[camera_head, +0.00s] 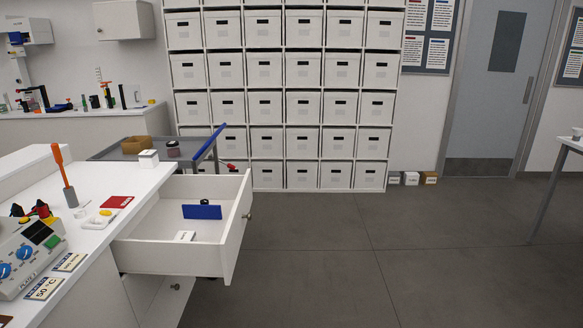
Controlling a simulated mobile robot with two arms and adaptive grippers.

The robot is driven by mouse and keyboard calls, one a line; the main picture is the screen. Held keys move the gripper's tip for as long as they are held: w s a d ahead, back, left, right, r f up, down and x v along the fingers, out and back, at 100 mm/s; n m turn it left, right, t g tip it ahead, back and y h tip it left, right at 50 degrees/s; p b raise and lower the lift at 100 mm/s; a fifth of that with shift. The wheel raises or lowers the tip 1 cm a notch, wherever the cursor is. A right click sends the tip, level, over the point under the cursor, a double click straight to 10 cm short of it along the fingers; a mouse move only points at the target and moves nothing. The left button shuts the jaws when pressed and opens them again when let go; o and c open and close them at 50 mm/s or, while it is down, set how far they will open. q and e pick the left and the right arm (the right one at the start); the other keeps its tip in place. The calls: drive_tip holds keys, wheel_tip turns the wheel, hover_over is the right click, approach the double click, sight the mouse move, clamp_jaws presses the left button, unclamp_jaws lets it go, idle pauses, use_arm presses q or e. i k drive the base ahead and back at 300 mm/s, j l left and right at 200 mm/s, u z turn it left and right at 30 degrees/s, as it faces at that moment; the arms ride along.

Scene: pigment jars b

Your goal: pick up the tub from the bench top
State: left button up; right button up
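I cannot surely tell which object is the tub. A small white round piece (80,213) sits nearer, by a white item with a yellow knob (99,220). Neither of my grippers is in view.
An open drawer (180,258) juts right from the bench and holds a blue block (202,212) and a white labelled piece (184,236). A grey cart (198,151) behind carries a brown box (135,145) and a dark jar (173,149).

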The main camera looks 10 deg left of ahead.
sight(148, 159)
drive_tip(key=i+u, duration=0.25)
drive_tip(key=i, duration=0.25)
drive_tip(key=i+l+u, duration=0.25)
drive_tip(key=i, duration=0.2)
drive_tip(key=i+l+u, duration=0.25)
drive_tip(key=i, duration=0.2)
